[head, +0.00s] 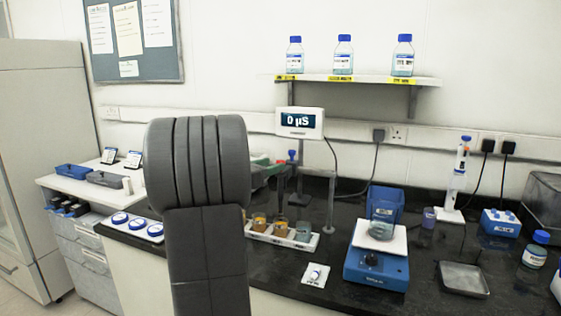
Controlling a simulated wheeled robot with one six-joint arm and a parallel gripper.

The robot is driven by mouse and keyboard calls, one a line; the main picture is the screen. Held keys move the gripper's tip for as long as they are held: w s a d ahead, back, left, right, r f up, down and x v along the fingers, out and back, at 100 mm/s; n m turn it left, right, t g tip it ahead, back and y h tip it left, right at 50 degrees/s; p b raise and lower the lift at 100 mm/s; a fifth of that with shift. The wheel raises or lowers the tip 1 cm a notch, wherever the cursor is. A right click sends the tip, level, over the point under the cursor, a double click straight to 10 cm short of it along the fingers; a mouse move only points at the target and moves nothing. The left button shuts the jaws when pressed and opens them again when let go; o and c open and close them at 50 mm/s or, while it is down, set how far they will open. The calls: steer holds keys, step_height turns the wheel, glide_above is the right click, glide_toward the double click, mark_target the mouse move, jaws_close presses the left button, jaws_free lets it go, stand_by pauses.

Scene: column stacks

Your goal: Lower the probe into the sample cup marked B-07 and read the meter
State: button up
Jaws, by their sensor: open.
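The meter (300,123) stands at the back of the bench and its display reads 0 µS. A white tray (262,237) holds sample cups: an amber one (259,222), another amber one (280,226) and a grey-blue one (303,231). Their markings are too small to read, so I cannot tell which is B-07. My gripper (291,194) shows partly beyond my arm, its dark fingers apart and pointing down behind the cups. I see nothing held. A thin upright stand (331,205) is right of the cups. I cannot make out the probe.
A blue stirrer (376,270) with a beaker (382,226) stands right of the cups. A small white card with an item (316,274) lies in front. A metal tray (464,279) and a pipette stand (457,180) are farther right. My arm hides the bench's left middle.

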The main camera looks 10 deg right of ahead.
mark_target(278, 162)
steer(key=x, duration=0.4)
steer(key=shift+w+d, duration=0.25)
steer(key=shift+d, duration=0.1)
